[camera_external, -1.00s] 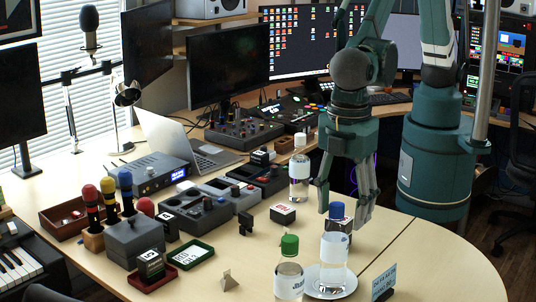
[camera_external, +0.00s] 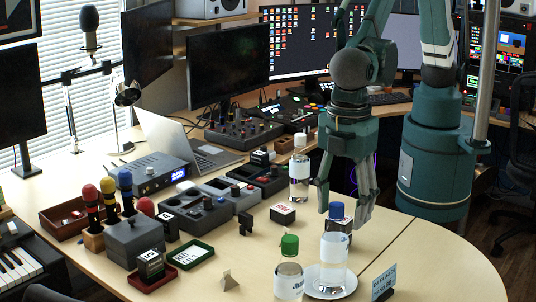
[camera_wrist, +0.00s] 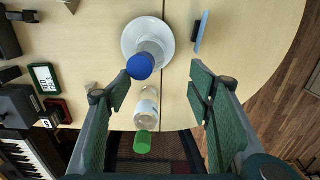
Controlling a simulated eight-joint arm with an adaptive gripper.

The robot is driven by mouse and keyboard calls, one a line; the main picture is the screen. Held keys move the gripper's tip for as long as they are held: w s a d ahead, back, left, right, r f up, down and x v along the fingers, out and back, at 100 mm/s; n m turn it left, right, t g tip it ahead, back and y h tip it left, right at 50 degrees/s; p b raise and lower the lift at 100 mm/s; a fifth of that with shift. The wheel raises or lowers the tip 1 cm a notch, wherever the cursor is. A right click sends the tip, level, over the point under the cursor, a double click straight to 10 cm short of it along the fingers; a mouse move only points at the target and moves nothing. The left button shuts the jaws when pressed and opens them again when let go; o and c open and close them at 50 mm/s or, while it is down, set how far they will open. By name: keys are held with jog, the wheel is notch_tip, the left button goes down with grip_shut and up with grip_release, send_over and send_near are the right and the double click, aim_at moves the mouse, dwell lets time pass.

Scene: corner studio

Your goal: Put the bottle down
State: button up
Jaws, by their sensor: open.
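A clear bottle with a blue cap (camera_external: 334,252) stands upright on a white saucer (camera_external: 313,290). In the wrist view its blue cap (camera_wrist: 140,66) shows near the left finger, and the saucer (camera_wrist: 129,38) lies beyond. A green-capped bottle (camera_external: 289,280) stands just in front of it; it also shows in the wrist view (camera_wrist: 147,113). A white-capped bottle (camera_external: 299,178) stands farther back, left of my gripper. My gripper (camera_external: 342,202) is open and empty, pointing down close above and behind the blue cap. Its two green fingers (camera_wrist: 160,88) are wide apart.
A small sign (camera_external: 383,281) stands right of the saucer, near the table's curved edge. A small box (camera_external: 283,213) lies left of my gripper. Control units (camera_external: 206,209), a green tray (camera_external: 191,254) and a laptop (camera_external: 176,139) fill the left. Bare tabletop (camera_external: 235,250) lies between.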

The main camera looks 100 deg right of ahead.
jog(key=w+d+r+m+t+y, duration=0.15)
jog(key=d+r, duration=0.45)
jog(key=d, duration=0.6)
jog(key=w+d+r+m+t, duration=0.1)
jog(key=w+d+r, duration=0.1)
jog(key=d+r, duration=0.65)
jog(key=w+d+r+m+t, duration=0.15)
jog(key=d+r, duration=0.25)
jog(key=d, duration=1.1)
jog(key=s+d+m+t, duration=0.1)
jog(key=s+d, duration=0.4)
jog(key=d, duration=0.4)
jog(key=s+d+m+t+h, duration=0.1)
jog(key=s+d+m, duration=0.1)
jog(key=s+d, duration=0.4)
jog(key=s+d+m+t, duration=0.1)
jog(key=s+d, duration=0.4)
jog(key=d, duration=0.8)
jog(key=shift+s+d+r+m, duration=0.15)
jog(key=shift+d+r+m, duration=0.1)
jog(key=shift+r+m, duration=0.25)
jog(key=shift+h, duration=0.25)
jog(key=c, duration=0.5)
jog(key=shift+o, duration=0.2)
jog(key=shift+f, duration=0.15)
